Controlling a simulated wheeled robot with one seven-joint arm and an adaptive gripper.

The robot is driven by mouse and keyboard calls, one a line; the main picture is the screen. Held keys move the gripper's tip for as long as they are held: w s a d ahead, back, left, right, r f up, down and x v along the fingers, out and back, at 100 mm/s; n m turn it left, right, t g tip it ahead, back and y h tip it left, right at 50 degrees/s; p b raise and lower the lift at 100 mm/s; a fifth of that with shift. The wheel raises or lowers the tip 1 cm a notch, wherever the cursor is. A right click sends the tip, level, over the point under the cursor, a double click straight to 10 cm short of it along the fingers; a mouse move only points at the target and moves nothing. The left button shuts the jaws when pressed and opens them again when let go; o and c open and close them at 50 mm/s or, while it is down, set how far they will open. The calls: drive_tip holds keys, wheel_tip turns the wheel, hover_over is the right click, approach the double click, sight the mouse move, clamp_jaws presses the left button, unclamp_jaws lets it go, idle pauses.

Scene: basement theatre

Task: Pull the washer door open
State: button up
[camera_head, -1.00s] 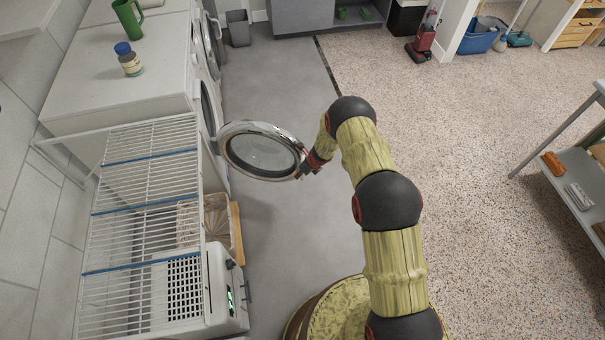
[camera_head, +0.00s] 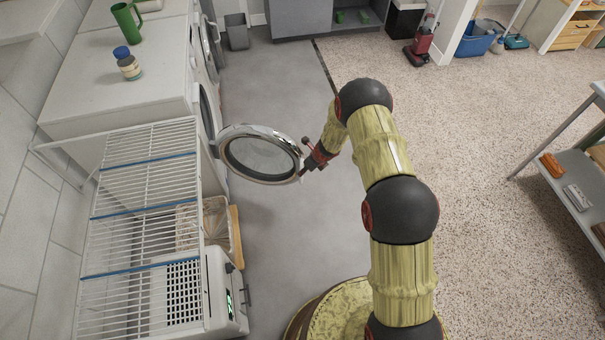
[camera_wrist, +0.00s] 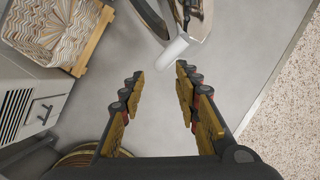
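The washer door (camera_head: 260,153), round with a chrome rim and dark glass, stands swung out wide from the white washer (camera_head: 210,108) in the head view. In the wrist view part of its rim (camera_wrist: 150,16) shows at the top, with a pale handle-like bar (camera_wrist: 172,52) reaching down from it. My gripper (camera_head: 306,160) is at the door's right, free edge. In the wrist view my gripper (camera_wrist: 158,76) has its fingers spread, and the bar lies just beyond and between the fingertips. I cannot tell whether a finger touches it.
A wire rack (camera_head: 140,215) stands front left, with a patterned basket (camera_head: 216,222) and a white appliance (camera_head: 226,300) beneath or beside it. A green mug (camera_head: 127,22) and a bottle (camera_head: 128,64) stand on the machine top. The grey floor (camera_head: 280,80) beyond the door is clear.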

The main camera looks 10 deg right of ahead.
drive_tip(key=shift+v, duration=1.95)
drive_tip(key=s+a+r+n+g+y, duration=0.1)
drive_tip(key=s+a+r+n+g, duration=0.15)
drive_tip(key=s+n, duration=0.35)
drive_tip(key=s+a+r+n+g+y, duration=0.1)
drive_tip(key=s+a+r+n, duration=0.15)
drive_tip(key=s+n, duration=0.35)
drive_tip(key=s+d+r+n+t+h, duration=0.1)
drive_tip(key=s+d+r+n, duration=0.1)
drive_tip(key=s+r+n, duration=0.3)
drive_tip(key=s+d+r+n+t+h+p, duration=0.1)
drive_tip(key=s+r+n, duration=0.5)
drive_tip(key=s+r, duration=0.7)
drive_tip(key=s+d+r+n+t+h, duration=0.2)
drive_tip(key=s+r+n, duration=0.4)
drive_tip(key=r, duration=2.4)
drive_tip(key=s+d+t, duration=0.1)
drive_tip(key=s, duration=0.3)
drive_tip(key=shift+h+p, duration=0.4)
